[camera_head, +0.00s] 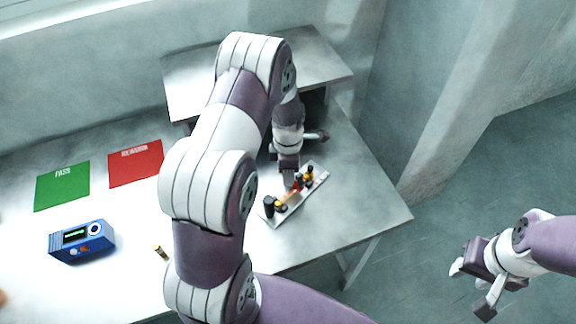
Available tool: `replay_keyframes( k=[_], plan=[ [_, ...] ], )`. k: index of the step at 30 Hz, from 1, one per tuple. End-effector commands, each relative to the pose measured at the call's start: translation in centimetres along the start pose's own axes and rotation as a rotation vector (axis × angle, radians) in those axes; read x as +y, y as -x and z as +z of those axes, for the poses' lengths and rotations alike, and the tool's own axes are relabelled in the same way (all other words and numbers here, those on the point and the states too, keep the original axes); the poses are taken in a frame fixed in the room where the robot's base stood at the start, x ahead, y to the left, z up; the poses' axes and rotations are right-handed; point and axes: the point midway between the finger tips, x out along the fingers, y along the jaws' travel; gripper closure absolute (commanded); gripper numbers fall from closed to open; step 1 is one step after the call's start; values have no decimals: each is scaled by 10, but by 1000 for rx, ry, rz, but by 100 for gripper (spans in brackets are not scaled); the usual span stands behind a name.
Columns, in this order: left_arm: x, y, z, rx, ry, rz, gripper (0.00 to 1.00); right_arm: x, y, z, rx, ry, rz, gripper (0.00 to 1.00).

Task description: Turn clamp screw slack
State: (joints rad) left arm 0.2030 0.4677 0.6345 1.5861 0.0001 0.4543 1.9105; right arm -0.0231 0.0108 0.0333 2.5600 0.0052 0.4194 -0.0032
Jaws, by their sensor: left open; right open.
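A small grey fixture plate (283,213) lies on the table, tilted across the picture. It bears black knobs, yellow parts and an orange-red piece (291,193). Which of these parts is the clamp screw is too small to tell. My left gripper (289,181) points down over the middle of the fixture, at or just above the orange-red piece. It is open, and whether it touches anything is hidden. My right gripper (472,287) is open and empty, out over the floor to the right of the table.
A blue meter (82,242) sits at the left, below a green mat (62,187) and a red mat (136,163). A small black and brass piece (161,252) lies near my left arm. A raised grey shelf (190,85) stands behind. The table's right edge is near the fixture.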

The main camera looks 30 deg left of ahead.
Motion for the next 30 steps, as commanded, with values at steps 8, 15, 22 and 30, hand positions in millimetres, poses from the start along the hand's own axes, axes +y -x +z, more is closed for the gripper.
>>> replay_keyframes(
  k=[8, 15, 22, 30],
  plan=[
    [2, 58, 1, -3, 0, 9, 54, 0, -12, 1, 0, 0, 0, 57],
    [1, 112, 0, -1, 0, 4, 54, 0, -19, 2, 0, 0, 0, 57],
    [0, 126, 0, 0, 0, 1, 54, 0, -19, 2, 0, 0, 0, 57],
    [0, 126, 0, 0, 0, 1, 54, 0, -19, 2, 0, 0, 0, 57]
  ],
)
